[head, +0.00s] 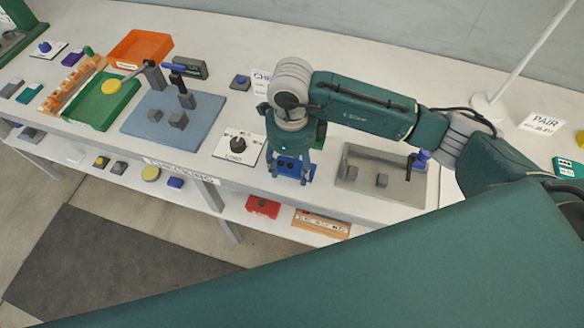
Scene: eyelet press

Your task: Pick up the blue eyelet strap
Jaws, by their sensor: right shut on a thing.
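My right gripper (290,172) points down at the front part of the long white bench. It is shut on a blue piece with dark spots like holes, which looks like the blue eyelet strap (296,167). The gripper's fingers hide part of the strap. I cannot tell whether the strap touches the bench or is slightly above it. My left gripper is not in view.
Left of the gripper stands a white plate with a black knob (239,145). On the right is a grey tray (345,178) with small blocks. Farther left are a blue mat (150,112), a green tray (88,108) and an orange tray (140,45). A lower shelf holds a red box (263,207).

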